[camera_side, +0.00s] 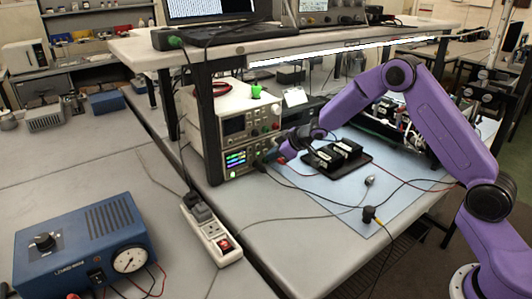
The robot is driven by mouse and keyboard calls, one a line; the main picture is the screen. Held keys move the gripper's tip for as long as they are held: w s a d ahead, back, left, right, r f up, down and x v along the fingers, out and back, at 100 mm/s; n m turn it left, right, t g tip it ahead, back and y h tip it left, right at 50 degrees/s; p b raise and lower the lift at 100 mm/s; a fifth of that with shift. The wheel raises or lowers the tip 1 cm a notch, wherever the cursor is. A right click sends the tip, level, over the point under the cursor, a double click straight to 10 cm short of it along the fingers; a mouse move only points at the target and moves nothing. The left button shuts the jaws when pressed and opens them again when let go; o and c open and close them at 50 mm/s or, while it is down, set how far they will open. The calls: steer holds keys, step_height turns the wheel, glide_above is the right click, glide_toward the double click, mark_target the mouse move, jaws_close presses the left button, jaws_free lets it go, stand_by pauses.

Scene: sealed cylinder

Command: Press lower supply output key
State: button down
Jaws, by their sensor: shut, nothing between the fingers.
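Two stacked bench power supplies stand under the shelf at the left end of the bench. The lower supply (237,160) has a lit display with coloured readouts, and a small green light shows low on its front. The upper supply (236,124) sits directly on it with a dark display. The output key is too small to make out. My gripper (272,156) is shut and empty, just right of the lower supply's front panel, among the leads at its terminals. Whether it touches the panel cannot be told.
A black tray with dark modules (337,155) lies on the light blue mat (325,194) under my arm. Loose cables cross the mat. A power strip (212,231) lies in front of the supplies. A blue unit with a gauge (85,244) stands front left.

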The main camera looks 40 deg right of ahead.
steer(key=shift+w, duration=0.35)
stand_by(0.4)
stand_by(0.3)
steer(key=shift+s, duration=0.8)
steer(key=shift+s, duration=0.1)
steer(key=shift+s, duration=2.4)
